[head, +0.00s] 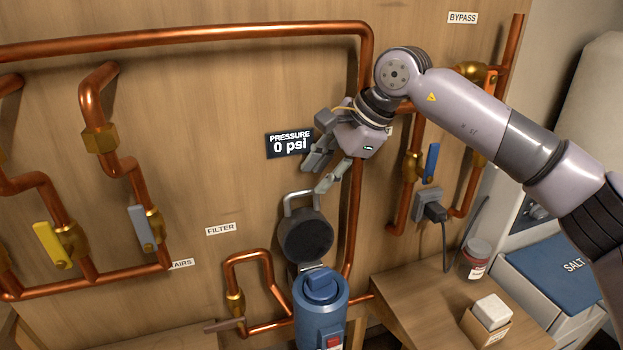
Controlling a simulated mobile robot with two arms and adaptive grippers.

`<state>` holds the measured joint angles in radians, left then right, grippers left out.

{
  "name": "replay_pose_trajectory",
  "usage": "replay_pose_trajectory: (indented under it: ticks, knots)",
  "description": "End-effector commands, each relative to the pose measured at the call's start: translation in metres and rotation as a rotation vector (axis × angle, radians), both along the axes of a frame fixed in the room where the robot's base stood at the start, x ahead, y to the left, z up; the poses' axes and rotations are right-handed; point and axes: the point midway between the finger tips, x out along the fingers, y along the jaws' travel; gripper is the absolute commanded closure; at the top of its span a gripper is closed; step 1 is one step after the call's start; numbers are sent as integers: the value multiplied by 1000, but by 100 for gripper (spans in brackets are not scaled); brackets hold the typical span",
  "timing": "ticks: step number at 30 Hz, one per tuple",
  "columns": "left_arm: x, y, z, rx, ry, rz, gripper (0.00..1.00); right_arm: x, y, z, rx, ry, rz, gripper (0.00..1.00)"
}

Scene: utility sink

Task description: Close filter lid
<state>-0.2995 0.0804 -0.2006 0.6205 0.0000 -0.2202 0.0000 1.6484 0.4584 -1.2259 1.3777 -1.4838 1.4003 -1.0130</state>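The filter lid (306,239) is a dark round cap with a grey loop handle (301,200). It stands raised behind the blue filter housing (321,310), and a blue cartridge top (320,285) shows in the housing's mouth. My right gripper (320,178) is above the lid, just above the loop handle. Its fingers are spread apart with nothing between them. Whether a lower fingertip touches the handle I cannot tell. My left gripper is not in the head view.
A pressure display (290,144) reading 0 psi is on the wooden panel left of my gripper. Copper pipes with a yellow valve handle (52,244), a grey one (140,228) and a blue one (432,163) line the panel. A jar (475,260) and small box (487,322) stand on the right shelf.

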Motion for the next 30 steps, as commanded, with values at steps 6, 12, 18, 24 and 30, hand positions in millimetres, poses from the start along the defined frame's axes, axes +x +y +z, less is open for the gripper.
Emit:
replay_pose_trajectory:
  ticks: [6,12,18,24,30]
  knots:
    - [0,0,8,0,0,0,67,7,15,-25,1,2,0,69]
    - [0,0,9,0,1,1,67,9,19,-33,1,0,0,69]
    - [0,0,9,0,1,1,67,10,19,-34,1,0,0,69]
    - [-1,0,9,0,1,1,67,9,19,-33,1,0,0,81]
    - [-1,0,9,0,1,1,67,9,19,-33,1,0,0,94]
